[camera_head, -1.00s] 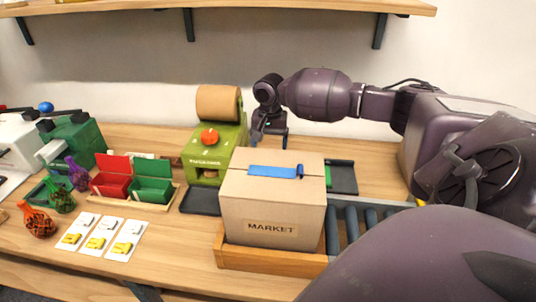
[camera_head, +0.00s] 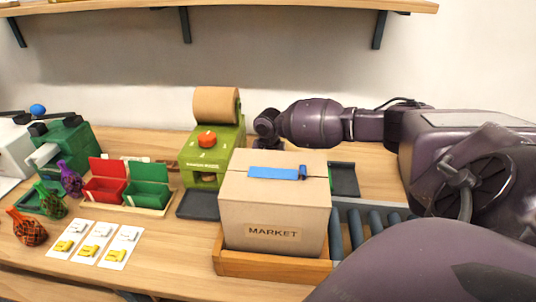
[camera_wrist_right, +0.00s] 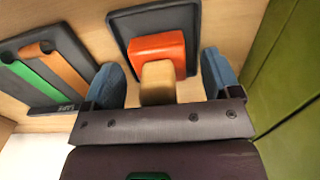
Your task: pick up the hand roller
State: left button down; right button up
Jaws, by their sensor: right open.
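What looks like the hand roller (camera_wrist_right: 157,48), an orange head with a pale wooden handle (camera_wrist_right: 157,82), lies on a dark tray (camera_wrist_right: 123,22) in the right wrist view. My right gripper (camera_wrist_right: 160,78) is open, with one blue-grey finger on each side of the handle. Gaps show between the fingers and the handle. In the head view my right arm reaches in behind the cardboard box (camera_head: 272,205), which hides the roller and my fingertips. My left gripper is not in view.
A green paper dispenser (camera_head: 207,162) stands left of my right wrist; a green surface (camera_wrist_right: 295,100) fills the wrist view's right side. A dark tray with green and orange strips (camera_wrist_right: 65,68) lies nearby. The box sits in a wooden frame (camera_head: 270,265) beside rollers (camera_head: 375,222).

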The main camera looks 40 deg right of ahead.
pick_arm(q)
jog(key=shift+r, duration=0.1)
pick_arm(e)
jog(key=shift+r, duration=0.1)
jog(key=c, duration=1.1)
jog(key=shift+r, duration=0.1)
